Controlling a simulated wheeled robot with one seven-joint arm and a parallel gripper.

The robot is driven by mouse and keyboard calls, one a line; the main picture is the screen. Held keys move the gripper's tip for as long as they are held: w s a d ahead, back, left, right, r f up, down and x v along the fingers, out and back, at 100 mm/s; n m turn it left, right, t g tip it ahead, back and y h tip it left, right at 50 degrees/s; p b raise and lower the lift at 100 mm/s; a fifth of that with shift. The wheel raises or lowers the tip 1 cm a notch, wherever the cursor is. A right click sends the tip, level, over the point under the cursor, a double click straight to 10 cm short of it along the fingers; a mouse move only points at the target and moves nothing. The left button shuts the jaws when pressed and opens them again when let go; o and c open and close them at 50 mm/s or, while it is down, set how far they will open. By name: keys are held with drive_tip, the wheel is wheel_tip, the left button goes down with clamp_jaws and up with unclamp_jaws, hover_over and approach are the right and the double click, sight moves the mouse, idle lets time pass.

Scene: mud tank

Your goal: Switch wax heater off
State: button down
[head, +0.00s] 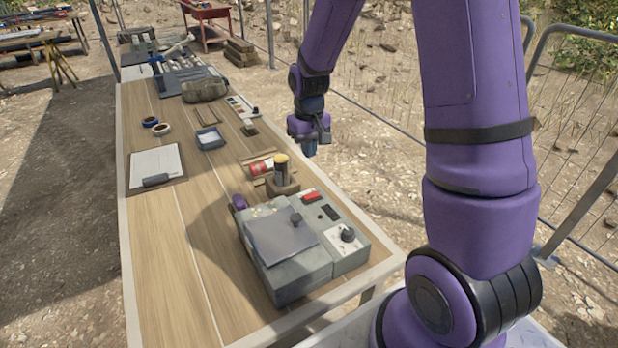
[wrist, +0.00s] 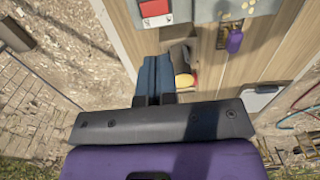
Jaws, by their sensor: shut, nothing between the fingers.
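The wax heater (head: 290,270) is a grey box near the front end of the table, with a flat lid plate and a small dark knob on it. A red switch (head: 311,197) sits on its right-hand panel, beside a black piece and a black dial (head: 347,234) on a white plate. In the wrist view the red switch (wrist: 155,8) shows at the top edge, partly cut off. I cannot tell its rocker position. My gripper (head: 311,150) hangs fingers-down near the table's right edge, behind and apart from the heater. Its blue fingers (wrist: 154,78) are shut and empty.
A yellow-topped object in a wooden holder (head: 283,187) and a red can (head: 260,167) stand just behind the heater. A clipboard (head: 156,164) and small tray (head: 209,137) lie farther back. The front left tabletop is clear.

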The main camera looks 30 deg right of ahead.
sight(312, 195)
drive_tip(key=shift+a+f, duration=0.15)
wheel_tip(312, 195, down, 14)
drive_tip(key=shift+r, duration=0.1)
idle(0.7)
drive_tip(key=shift+a+f, duration=0.1)
drive_tip(key=shift+f, duration=0.1)
idle(0.3)
drive_tip(key=shift+d+r, duration=0.1)
drive_tip(key=shift+d, duration=0.1)
drive_tip(key=shift+d+r, duration=0.25)
drive_tip(key=shift+d, duration=0.35)
drive_tip(key=shift+r, duration=0.1)
